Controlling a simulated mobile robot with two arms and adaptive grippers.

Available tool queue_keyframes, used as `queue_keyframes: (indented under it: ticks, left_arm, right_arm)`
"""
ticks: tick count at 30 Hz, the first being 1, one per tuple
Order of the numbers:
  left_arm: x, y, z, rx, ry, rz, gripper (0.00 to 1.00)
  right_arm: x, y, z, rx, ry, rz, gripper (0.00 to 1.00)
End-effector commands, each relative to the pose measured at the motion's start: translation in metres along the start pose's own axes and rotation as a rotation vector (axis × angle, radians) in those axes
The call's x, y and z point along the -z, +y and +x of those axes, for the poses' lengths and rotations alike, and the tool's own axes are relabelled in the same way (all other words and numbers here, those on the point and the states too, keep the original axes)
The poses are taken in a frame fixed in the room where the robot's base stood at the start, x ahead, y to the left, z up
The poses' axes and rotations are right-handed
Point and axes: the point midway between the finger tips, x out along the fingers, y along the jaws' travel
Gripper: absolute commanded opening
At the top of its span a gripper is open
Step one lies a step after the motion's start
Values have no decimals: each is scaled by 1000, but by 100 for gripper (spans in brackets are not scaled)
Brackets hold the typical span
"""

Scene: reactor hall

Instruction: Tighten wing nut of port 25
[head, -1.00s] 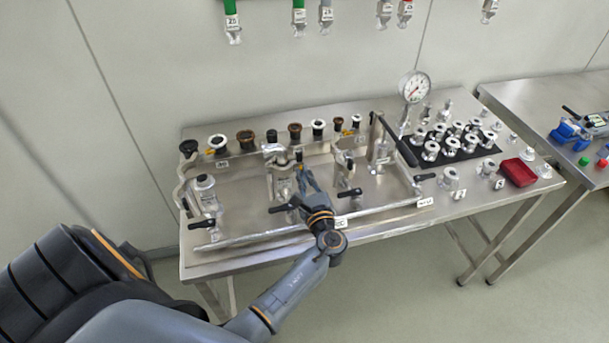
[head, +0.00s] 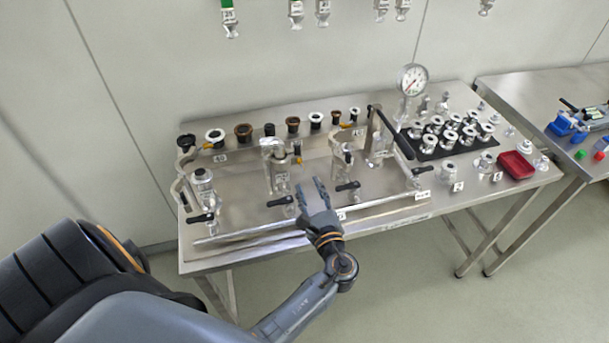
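A metal manifold pipe (head: 262,232) runs along the front of the steel table, with several ports and black-handled valves. One silver clamped fitting (head: 276,172) stands upright left of centre, and another fitting (head: 342,160) stands to its right. A silver cylinder (head: 203,184) stands on the left port. The port labels are too small to read, so I cannot tell which is port 25, and no wing nut is clear at this size. My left gripper (head: 311,188) is open and empty in front of and between the two middle fittings, apart from both. My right gripper is out of view.
A row of black, brown and white-rimmed fittings (head: 293,126) lines the back. A round gauge (head: 412,80) and a black lever (head: 394,134) rise to the right. A black mat (head: 428,156) with silver parts and a red tray (head: 516,165) lie further right.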

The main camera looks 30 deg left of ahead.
Motion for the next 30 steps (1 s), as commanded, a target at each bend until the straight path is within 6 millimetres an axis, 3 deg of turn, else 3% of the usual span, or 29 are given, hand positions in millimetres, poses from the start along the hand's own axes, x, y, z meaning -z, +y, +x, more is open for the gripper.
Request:
queue_keyframes:
  ticks: [3,9,26,30]
  left_arm:
    - [0,0,-23,-1,3,-1,34]
    - [0,0,-42,-1,0,-1,34]
    - [0,0,-45,-1,0,-1,34]
    - [1,14,-44,-40,28,-67,34]
  right_arm:
    - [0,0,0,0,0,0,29]
    - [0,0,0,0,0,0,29]
    - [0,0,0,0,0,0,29]
    - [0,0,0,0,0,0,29]
